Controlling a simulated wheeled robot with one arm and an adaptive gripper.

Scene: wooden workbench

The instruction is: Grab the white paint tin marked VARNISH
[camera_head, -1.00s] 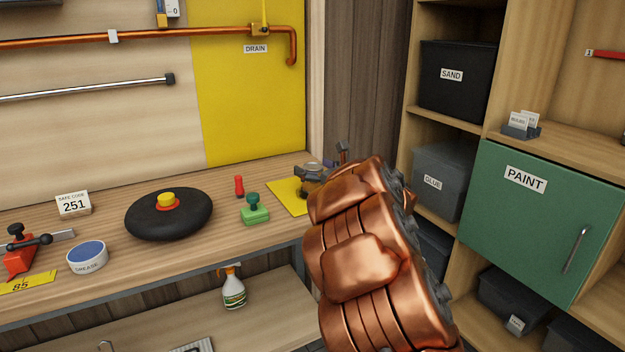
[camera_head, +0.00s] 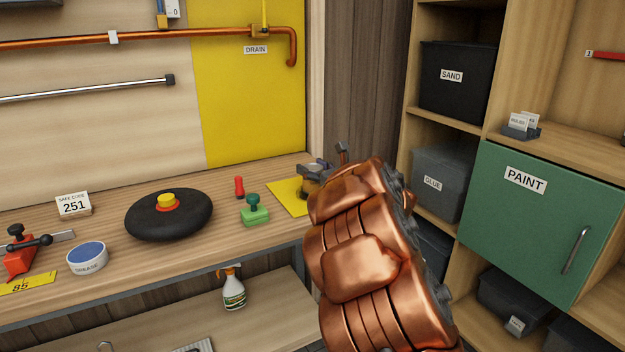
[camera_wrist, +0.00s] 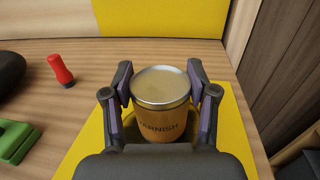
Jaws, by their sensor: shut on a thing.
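An orange-tan tin (camera_wrist: 162,118) with a silver rim and dark letters that read VARNISH stands upright in the middle of the wrist view. It is not white as I see it. My gripper (camera_wrist: 162,98) is shut on it, with one finger on its left side and one on its right. In the head view my gripper (camera_head: 318,172) is at the bench's right end, over a yellow mat (camera_head: 288,197). My copper arm hides much of this spot. I cannot tell whether the tin touches the mat.
A green stamp-like block (camera_head: 255,213) and a small red piece (camera_head: 239,187) stand left of the mat. A green PAINT cabinet (camera_head: 540,225) and shelves stand at the right.

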